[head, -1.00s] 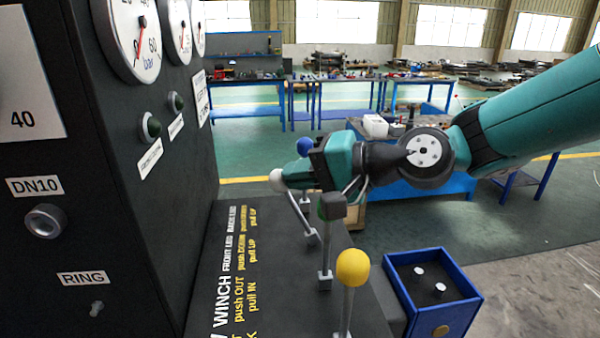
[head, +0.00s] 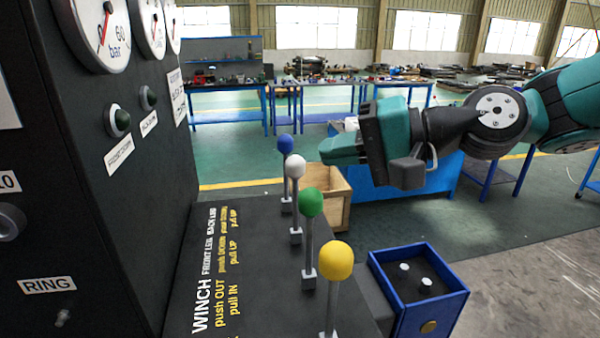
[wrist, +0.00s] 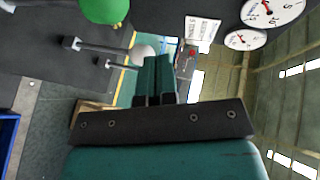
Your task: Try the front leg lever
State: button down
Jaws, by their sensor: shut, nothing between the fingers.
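Several levers stand in a row on the dark console: yellow, green (head: 311,202), white (head: 295,166) and blue (head: 286,144). The white-knobbed lever appears to line up with the printed FRONT LEG label (head: 208,256) and stands nearly upright, in line with the others. My gripper (head: 325,151) is shut and empty, to the right of the white knob and apart from it in the head view.
The yellow-knobbed lever (head: 337,262) stands nearest. A blue box (head: 446,312) with two white-topped pegs is at the console's right. A wooden crate (head: 335,198) and blue workbench (head: 405,190) stand behind. The dark gauge panel (head: 90,170) rises on the left.

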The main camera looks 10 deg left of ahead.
jog(key=shift+r+b+v, duration=0.25)
jog(key=shift+v, duration=0.9)
jog(key=shift+r+b+v, duration=0.2)
jog(key=shift+v, duration=0.9)
jog(key=shift+a, duration=0.15)
jog(key=s+d+f+n+g+h+b, duration=0.1)
jog(key=s+d+f+n+h+b, duration=0.2)
jog(key=s+d+f+n+h, duration=0.3)
jog(key=s+d+f+h, duration=0.4)
jog(key=s+d+f, duration=0.4)
jog(key=s+f, duration=0.3)
jog(key=shift+g+b, duration=0.3)
jog(key=shift+b, duration=0.1)
jog(key=shift+f, duration=0.15)
